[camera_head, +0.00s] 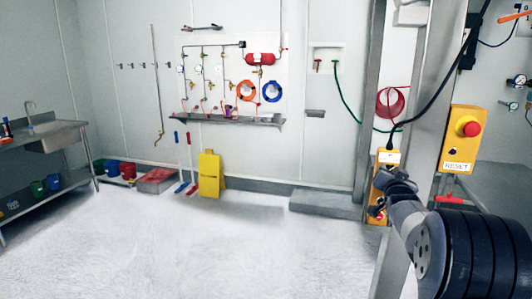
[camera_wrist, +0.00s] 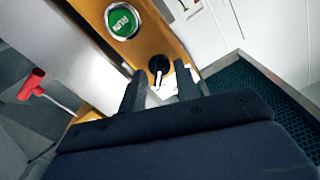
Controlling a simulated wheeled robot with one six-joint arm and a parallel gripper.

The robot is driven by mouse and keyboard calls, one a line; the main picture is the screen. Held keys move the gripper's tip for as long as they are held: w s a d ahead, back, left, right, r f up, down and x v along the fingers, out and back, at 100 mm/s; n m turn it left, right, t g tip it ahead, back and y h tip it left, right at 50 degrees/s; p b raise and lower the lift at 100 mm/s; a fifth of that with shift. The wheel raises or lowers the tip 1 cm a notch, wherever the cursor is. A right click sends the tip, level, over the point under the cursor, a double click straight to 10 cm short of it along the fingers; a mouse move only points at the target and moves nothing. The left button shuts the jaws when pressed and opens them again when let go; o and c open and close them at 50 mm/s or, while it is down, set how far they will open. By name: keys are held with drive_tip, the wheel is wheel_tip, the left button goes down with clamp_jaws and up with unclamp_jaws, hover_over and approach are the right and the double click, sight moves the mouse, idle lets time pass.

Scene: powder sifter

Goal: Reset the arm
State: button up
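My gripper (camera_wrist: 160,82) is open in the wrist view, with its two dark fingers apart. A black rotary knob (camera_wrist: 158,66) with a white mark shows in the gap just beyond the fingertips; I cannot tell whether the fingers touch it. The knob sits on a yellow control panel (camera_wrist: 168,42), below a green RUN button (camera_wrist: 122,20). In the head view, my gripper (camera_head: 388,180) is in front of a yellow box (camera_head: 380,172) at the right, and its fingers are hard to make out.
A red handle (camera_wrist: 32,84) is left in the wrist view. A sink bench (camera_head: 50,133) stands far left. The middle floor (camera_head: 200,250) is clear.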

drive_tip(key=shift+n+p, duration=0.35)
drive_tip(key=shift+n, duration=1.95)
drive_tip(key=shift+s+a, duration=0.1)
drive_tip(key=shift+a, duration=0.05)
